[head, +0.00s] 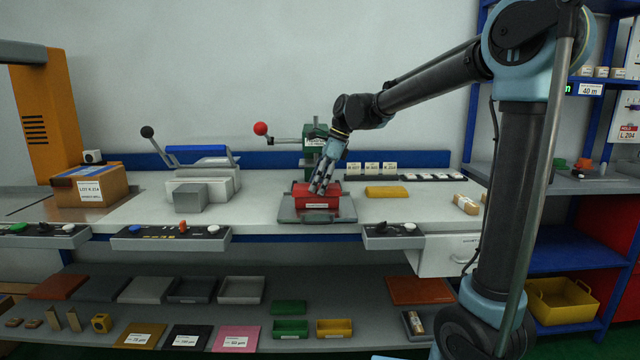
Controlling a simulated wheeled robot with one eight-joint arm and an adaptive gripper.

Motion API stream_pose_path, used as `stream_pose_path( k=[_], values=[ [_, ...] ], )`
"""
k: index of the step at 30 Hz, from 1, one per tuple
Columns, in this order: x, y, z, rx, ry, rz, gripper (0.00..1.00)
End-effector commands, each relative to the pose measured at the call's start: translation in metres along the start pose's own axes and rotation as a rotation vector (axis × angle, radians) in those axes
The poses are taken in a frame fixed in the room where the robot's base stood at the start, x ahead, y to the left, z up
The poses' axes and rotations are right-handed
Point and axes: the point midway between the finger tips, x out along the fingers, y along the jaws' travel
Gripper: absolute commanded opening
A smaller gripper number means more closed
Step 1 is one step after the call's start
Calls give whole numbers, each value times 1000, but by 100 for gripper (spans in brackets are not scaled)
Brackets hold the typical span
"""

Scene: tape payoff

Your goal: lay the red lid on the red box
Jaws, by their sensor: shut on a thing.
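The red box (317,203) sits on a grey plate (286,213) in the middle of the white bench, with a pale label on its front. The red lid (302,188) is at the top of the box and looks level; the two reds merge, so I cannot tell whether a gap is left between them. My gripper (318,189) points down from above and is shut on the red lid. Its fingers hide part of the lid.
A yellow lid (386,192) lies right of the box, with small labelled blocks behind it. A green press with a red-knobbed lever (262,129) stands close behind. A grey machine (202,183) stands left. Control panels (171,232) line the front edge.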

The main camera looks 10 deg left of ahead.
Motion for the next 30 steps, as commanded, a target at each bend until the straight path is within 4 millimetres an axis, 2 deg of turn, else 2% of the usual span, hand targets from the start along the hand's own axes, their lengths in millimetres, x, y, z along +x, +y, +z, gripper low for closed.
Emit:
stream_pose_path(
  k=[30],
  values=[
    [6, 0, -3, 0, 0, 0, 41]
  ],
)
